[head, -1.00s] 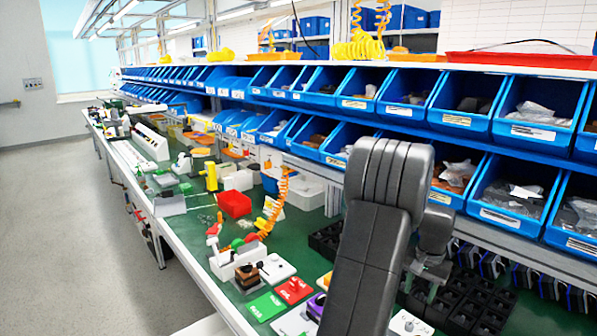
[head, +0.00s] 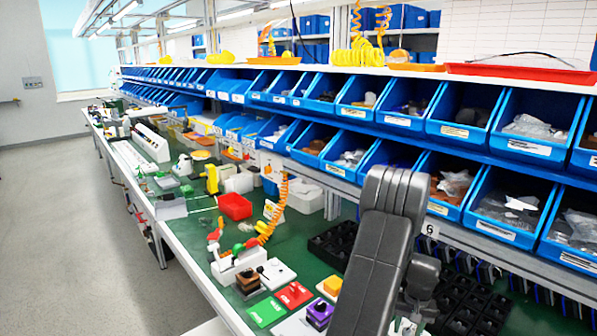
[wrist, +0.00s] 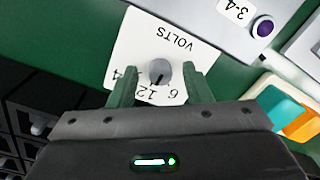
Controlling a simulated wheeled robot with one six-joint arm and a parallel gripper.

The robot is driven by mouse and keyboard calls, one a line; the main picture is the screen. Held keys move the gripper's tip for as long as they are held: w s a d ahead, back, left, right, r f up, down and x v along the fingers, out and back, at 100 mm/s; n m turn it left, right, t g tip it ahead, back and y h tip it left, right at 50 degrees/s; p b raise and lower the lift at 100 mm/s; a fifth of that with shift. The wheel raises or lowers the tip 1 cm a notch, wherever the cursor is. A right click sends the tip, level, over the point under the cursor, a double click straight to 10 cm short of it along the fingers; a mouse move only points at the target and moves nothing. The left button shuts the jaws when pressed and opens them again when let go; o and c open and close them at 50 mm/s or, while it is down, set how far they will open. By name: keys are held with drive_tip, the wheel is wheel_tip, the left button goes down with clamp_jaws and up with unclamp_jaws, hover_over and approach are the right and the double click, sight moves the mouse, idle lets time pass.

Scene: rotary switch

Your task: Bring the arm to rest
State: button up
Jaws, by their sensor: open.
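In the wrist view my gripper (wrist: 161,88) is open, with its two green fingers pointing at a white plate (wrist: 132,52) marked VOLTS. A grey round knob (wrist: 159,72) with a dark pointer line sits on this plate and shows between the fingers. The numbers 4, 12 and 6 are partly visible around the knob. I cannot tell how far the fingertips are from the plate. In the head view my dark grey arm stands at the lower right and hides the plate and knob; the gripper itself is not clearly seen there.
Blue parts bins (head: 466,118) line the shelf behind the green bench. Black trays (head: 332,243) lie beside my arm. A green card (head: 265,312), a red card (head: 294,294) and a red box (head: 235,206) are on the bench. The grey floor at left is clear.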

drive_tip(key=n+p, duration=0.6)
drive_tip(key=shift+r, duration=0.25)
drive_tip(key=shift+w+d+r+b, duration=0.1)
drive_tip(key=shift+r+b, duration=0.1)
drive_tip(key=shift+b, duration=0.1)
wheel_tip(320, 180, up, 6)
drive_tip(key=shift+d+r+b, duration=0.1)
drive_tip(key=shift+b, duration=0.7)
drive_tip(key=shift+r, duration=0.25)
drive_tip(key=shift+s+a+r, duration=0.3)
drive_tip(key=shift+s, duration=0.35)
drive_tip(key=shift+w, duration=0.1)
